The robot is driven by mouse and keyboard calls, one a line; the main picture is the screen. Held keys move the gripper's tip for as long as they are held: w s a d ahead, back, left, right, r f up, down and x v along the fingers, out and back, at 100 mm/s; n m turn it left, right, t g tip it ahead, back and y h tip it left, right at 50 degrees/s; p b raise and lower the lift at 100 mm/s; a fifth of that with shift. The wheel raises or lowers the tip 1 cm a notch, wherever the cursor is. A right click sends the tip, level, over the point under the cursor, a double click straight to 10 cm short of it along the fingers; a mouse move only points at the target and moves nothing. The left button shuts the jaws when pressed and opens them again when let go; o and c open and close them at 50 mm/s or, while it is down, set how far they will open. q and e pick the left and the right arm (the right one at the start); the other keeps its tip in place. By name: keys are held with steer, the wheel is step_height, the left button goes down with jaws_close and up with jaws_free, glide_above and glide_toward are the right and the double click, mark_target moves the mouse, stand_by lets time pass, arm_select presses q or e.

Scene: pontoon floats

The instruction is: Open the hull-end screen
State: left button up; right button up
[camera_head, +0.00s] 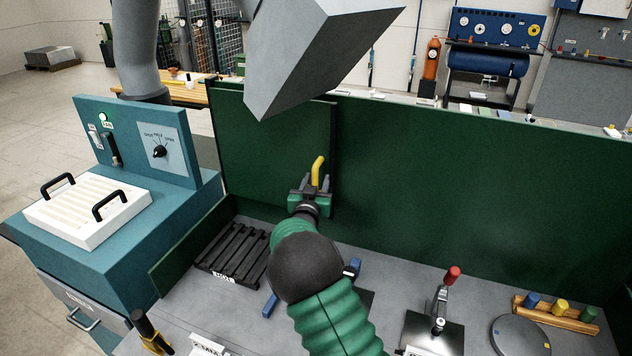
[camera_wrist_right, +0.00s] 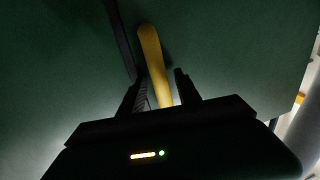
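The hull-end screen appears to be the dark green panel (camera_head: 265,140) at the left of the back wall of the bench. It stands upright, with a dark edge strip along its right side. A yellow handle (camera_head: 317,170) sticks out near that edge; it also shows in the right wrist view (camera_wrist_right: 151,50). My right gripper (camera_head: 314,188) is at the handle, with one finger on each side of it. In the right wrist view the fingers (camera_wrist_right: 165,92) look open, with a narrow gap at the right finger. My left gripper is not in view.
A grey angular hood (camera_head: 320,50) hangs in front of the panel's top. A teal cabinet (camera_head: 190,220) stands at left. The bench (camera_head: 385,270) carries a black slatted rack (camera_head: 235,253), a red-handled clamp (camera_head: 440,305), a round grey disc (camera_head: 520,337) and a wooden peg block (camera_head: 555,315).

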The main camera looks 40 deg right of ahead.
steer(key=shift+s+a+r, duration=0.15)
steer(key=shift+a+r, duration=0.05)
steer(key=shift+a, duration=0.1)
steer(key=c, duration=0.4)
steer(key=shift+a, duration=0.2)
jaws_close()
steer(key=shift+d, duration=0.1)
